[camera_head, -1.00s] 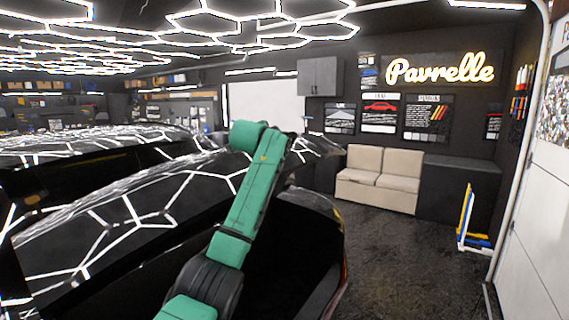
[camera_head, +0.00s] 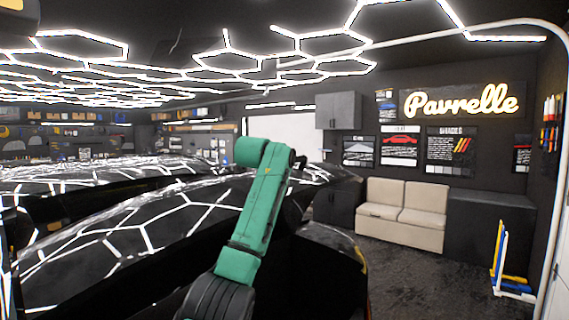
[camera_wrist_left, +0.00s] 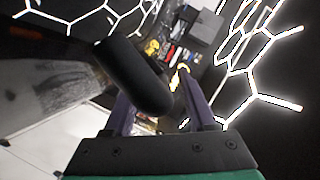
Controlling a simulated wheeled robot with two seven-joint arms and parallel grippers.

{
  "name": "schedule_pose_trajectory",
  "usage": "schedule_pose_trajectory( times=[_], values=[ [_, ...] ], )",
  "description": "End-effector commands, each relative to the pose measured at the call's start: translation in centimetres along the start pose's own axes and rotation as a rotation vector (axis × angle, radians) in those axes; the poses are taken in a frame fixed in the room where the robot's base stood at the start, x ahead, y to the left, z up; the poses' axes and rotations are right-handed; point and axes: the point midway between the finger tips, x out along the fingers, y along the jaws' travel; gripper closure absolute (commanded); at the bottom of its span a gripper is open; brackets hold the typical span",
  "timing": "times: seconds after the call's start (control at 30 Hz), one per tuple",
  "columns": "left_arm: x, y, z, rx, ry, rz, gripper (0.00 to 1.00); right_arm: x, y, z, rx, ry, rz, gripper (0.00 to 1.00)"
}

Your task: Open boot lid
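A glossy black car (camera_head: 130,225) with white hexagon reflections fills the lower left of the head view. Its rounded dark end shows to the right of my green arm (camera_head: 258,210). I cannot clearly tell the boot lid from the other panels, nor how far it stands open. In the left wrist view, the two purple fingers of my left gripper (camera_wrist_left: 153,84) stand apart. A black rounded cylinder (camera_wrist_left: 135,75) lies across the view in front of the left finger; I cannot tell what it is or whether it touches. My right gripper is not in view.
A second dark car (camera_head: 90,175) stands behind. A beige sofa (camera_head: 402,213) is by the far wall, beside a dark cabinet (camera_head: 490,235). A blue, white and yellow stand (camera_head: 505,265) is at the right. Dark floor (camera_head: 420,275) is free right of the car.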

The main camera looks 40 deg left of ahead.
Motion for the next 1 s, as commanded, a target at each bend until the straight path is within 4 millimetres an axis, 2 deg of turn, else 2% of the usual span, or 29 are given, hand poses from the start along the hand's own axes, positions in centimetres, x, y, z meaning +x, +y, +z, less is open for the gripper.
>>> schedule_pose_trajectory(
  times=[0.2,0.33,0.47,0.6,0.8,0.9,1.0],
  values=[
    [-0.1,0.1,0.0,0.000,0.002,0.000,0.43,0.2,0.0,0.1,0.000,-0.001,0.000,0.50],
    [-1.3,0.4,0.2,0.000,0.004,-0.003,0.43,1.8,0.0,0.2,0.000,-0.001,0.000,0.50],
    [-4.1,0.6,0.3,0.000,0.005,-0.006,0.43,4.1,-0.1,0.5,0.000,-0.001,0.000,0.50],
    [-7.8,0.6,0.4,-0.001,0.005,-0.006,0.43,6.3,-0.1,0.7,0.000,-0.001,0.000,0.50],
    [-12.7,0.3,0.3,-0.001,0.003,-0.004,0.43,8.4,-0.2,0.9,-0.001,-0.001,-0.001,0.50],
    [-14.0,0.2,0.2,-0.001,0.002,-0.002,0.43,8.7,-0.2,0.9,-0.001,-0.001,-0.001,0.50],
    [-14.5,0.1,0.1,0.000,0.000,0.000,0.43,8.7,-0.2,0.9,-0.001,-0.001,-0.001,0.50]
  ],
)
